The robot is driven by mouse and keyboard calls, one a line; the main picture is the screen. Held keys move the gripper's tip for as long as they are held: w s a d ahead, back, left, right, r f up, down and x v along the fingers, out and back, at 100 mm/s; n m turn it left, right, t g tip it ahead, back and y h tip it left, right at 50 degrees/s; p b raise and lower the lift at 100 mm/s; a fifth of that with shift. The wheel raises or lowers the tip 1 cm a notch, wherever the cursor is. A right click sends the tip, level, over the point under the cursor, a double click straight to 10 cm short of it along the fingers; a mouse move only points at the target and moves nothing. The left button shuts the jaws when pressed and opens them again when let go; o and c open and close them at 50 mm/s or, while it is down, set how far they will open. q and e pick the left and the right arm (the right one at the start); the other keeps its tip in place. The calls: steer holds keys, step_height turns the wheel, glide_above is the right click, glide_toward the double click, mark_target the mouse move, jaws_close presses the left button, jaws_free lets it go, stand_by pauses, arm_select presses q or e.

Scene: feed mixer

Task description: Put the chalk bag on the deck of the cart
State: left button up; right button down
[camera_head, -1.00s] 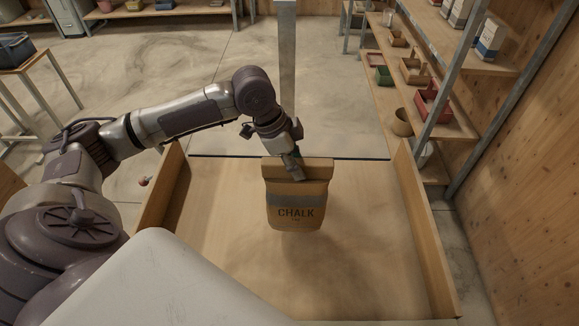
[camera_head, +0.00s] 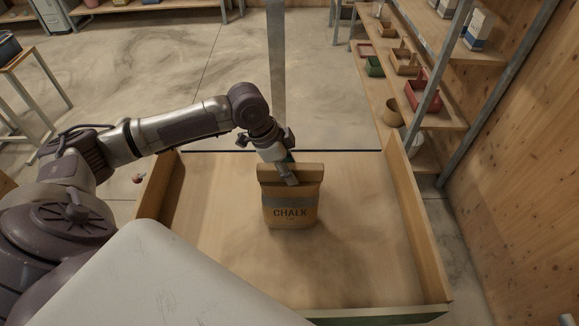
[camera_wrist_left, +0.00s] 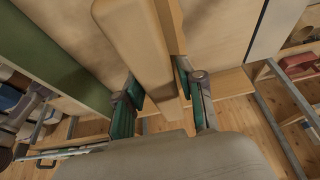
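The chalk bag (camera_head: 290,205) is a brown paper bag with a grey band and the word CHALK. It stands roughly upright over the middle of the wooden cart deck (camera_head: 215,240), its base seeming to touch the deck. My left gripper (camera_head: 287,176) is at the bag's folded top, one finger in front of it. In the left wrist view the folded top (camera_wrist_left: 152,55) runs between the two fingers (camera_wrist_left: 160,85), which seem closed on it. The bag's underside is hidden. My right gripper is not in view.
The deck has low wooden walls at the left (camera_head: 160,190) and right (camera_head: 415,220). A metal post (camera_head: 276,75) rises behind it. A shelf rack (camera_head: 440,110) with boxes and bins stands at the right. The deck around the bag is clear.

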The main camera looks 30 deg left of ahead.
arm_select(q)
steer(key=shift+o, duration=0.7)
steer(key=shift+r, duration=0.2)
steer(key=b+v, duration=0.1)
steer(key=v, duration=1)
steer(key=shift+a+r, duration=0.15)
steer(key=shift+r, duration=0.2)
steer(key=shift+s+f, duration=0.1)
steer(key=shift+s, duration=0.05)
